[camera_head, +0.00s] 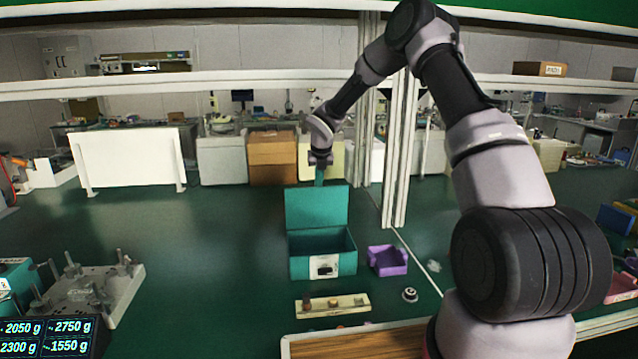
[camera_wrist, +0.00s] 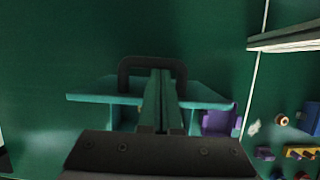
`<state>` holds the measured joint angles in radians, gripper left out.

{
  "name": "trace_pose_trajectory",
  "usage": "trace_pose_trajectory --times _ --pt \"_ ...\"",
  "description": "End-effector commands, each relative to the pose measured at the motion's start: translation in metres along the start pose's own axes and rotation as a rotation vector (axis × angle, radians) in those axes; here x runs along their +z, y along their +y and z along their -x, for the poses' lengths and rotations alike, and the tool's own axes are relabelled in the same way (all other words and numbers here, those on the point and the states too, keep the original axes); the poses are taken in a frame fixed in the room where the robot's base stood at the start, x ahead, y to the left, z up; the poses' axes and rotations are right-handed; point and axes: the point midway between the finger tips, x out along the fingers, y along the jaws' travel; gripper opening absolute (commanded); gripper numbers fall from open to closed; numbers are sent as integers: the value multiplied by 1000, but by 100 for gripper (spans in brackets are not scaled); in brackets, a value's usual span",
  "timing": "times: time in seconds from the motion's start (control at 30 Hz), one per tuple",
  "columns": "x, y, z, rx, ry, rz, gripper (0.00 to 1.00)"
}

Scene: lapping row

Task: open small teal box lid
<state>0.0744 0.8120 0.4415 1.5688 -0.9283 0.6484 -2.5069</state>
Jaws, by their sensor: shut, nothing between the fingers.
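The small teal box (camera_head: 322,268) stands on the green bench top, with a pale plate and dark latch on its front. Its lid (camera_head: 318,207) stands up at the rear edge, and the box mouth is open toward me. In the wrist view the lid (camera_wrist: 90,98) is seen from above as a teal strip, with a dark arched handle (camera_wrist: 125,75) on its far side. My gripper (camera_head: 319,180) is just above the lid's top edge. In the wrist view my gripper (camera_wrist: 160,88) is shut and empty, its fingers overlapping the lid and handle. Contact cannot be told.
A purple bin (camera_head: 387,261) stands right of the box. A pale tray with small parts (camera_head: 333,306) and a small round part (camera_head: 410,295) lie in front. A metal post (camera_head: 395,150) rises right of my gripper.

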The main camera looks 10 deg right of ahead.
Motion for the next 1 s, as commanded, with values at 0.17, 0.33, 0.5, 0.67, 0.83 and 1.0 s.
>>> trace_pose_trajectory --times 0.17,0.33,0.5,0.67,0.83,1.0 --pt "0 0 0 0 0 0 0" --pt "0 0 0 0 0 0 0" --pt "1 0 15 0 -3 0 0" --pt "2 -1 46 0 -4 -1 0" --pt "1 -1 79 -1 -3 -1 0" --pt "0 0 101 0 -1 -1 0"
